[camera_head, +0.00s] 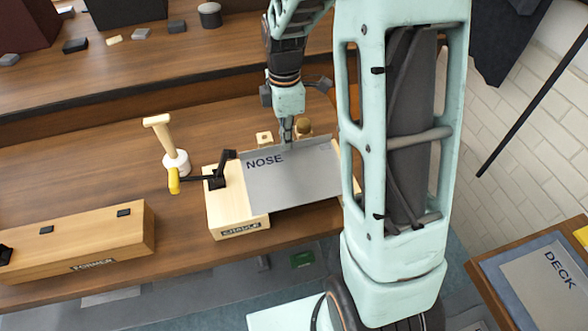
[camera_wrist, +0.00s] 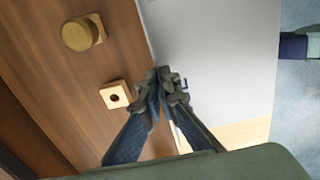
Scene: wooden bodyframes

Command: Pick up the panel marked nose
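The grey panel marked NOSE (camera_head: 300,180) lies over a pale wooden cradle (camera_head: 229,206) on the workbench, its dark lettering near the upper left corner. Whether it rests fully on the cradle or is slightly raised I cannot tell. My gripper (camera_head: 288,140) points down at the panel's far edge. In the wrist view the panel (camera_wrist: 215,60) fills the upper right, and my gripper's fingertips (camera_wrist: 165,78) are close together with the panel's edge between them. The panel's right end is hidden behind my arm in the head view.
Small wooden blocks (camera_head: 264,138) stand behind the panel. A DECK panel (camera_head: 548,290) lies at the lower right.

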